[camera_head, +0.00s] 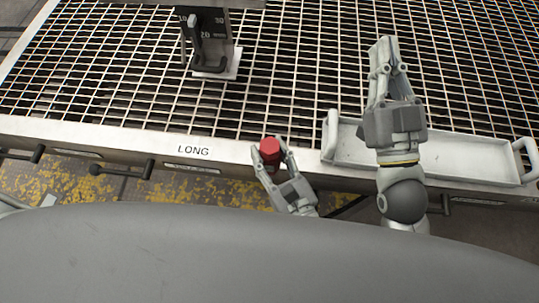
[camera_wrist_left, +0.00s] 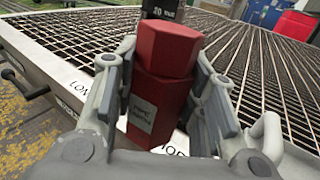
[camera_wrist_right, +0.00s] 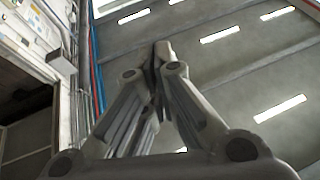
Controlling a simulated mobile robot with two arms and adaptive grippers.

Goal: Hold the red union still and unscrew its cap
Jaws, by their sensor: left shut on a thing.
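The red union (camera_head: 269,148) stands upright at the front edge of the grated table, between the fingers of my left gripper (camera_head: 270,153). In the left wrist view its hexagonal cap (camera_wrist_left: 166,48) sits on top of the red body (camera_wrist_left: 158,100), which carries a small grey label. The left fingers are shut on the body from both sides, below the cap. My right gripper (camera_head: 384,62) is shut and empty, well to the right of the union and above the grating. In the right wrist view its fingertips (camera_wrist_right: 162,58) meet, pointing up toward the ceiling.
A light grey tray (camera_head: 460,166) with handles lies at the front right, partly covered by my right arm. A dark stand with a hook (camera_head: 208,45) and scale numbers rises from the grating at the back left. The front rail (camera_head: 120,137) reads LONG. Open grating lies between.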

